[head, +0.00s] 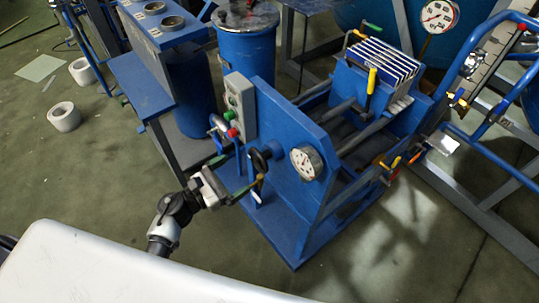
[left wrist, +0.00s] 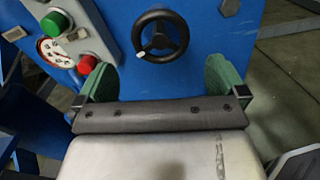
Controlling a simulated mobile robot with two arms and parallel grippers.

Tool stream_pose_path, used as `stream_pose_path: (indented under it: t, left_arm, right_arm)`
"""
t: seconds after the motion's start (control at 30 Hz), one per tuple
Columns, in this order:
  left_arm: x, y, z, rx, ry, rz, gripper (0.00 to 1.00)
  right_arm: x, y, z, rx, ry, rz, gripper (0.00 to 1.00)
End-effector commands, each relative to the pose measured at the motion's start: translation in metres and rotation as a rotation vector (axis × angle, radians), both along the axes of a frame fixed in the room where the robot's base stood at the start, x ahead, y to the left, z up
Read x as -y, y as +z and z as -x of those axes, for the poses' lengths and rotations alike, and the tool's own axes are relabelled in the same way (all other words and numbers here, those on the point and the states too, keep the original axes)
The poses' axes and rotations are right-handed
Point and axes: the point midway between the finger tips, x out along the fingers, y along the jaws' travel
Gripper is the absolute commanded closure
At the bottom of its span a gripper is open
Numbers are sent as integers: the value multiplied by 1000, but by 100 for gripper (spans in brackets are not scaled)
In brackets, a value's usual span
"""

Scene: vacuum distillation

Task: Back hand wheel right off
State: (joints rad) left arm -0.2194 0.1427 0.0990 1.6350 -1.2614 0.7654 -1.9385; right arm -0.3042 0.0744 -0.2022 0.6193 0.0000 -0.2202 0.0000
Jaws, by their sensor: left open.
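The black hand wheel (head: 258,161) sits on the blue upright plate of the press frame (head: 290,135). In the left wrist view the hand wheel (left wrist: 161,14) shows nearly face-on, with spokes, a hub and a small white mark at its lower left rim. My left gripper (head: 241,172) is in front of the wheel, open. Its two green-padded fingers (left wrist: 162,76) stand wide apart, one to each lower side of the wheel, with nothing between them. In the left wrist view the wheel appears beyond the fingertips, and I see no contact. My right gripper is not in view.
A grey control box (head: 240,105) with green and red buttons is close left of the wheel. A blue stand (head: 145,85) is at the left. Open floor (head: 390,250) lies at the lower right.

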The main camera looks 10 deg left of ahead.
Motion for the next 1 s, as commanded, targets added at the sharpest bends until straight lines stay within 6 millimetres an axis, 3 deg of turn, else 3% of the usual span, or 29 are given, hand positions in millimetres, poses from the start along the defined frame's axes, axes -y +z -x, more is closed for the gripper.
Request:
stream_pose_path:
  t: [0.5,0.97,1.0]
  left_arm:
    - [54,1,-70,-4,3,8,0]
    - [63,0,-80,-5,3,6,0]
    - [63,0,-80,-5,3,6,5]
  right_arm:
    - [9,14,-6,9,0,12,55]
    - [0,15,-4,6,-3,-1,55]
    - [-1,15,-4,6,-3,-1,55]
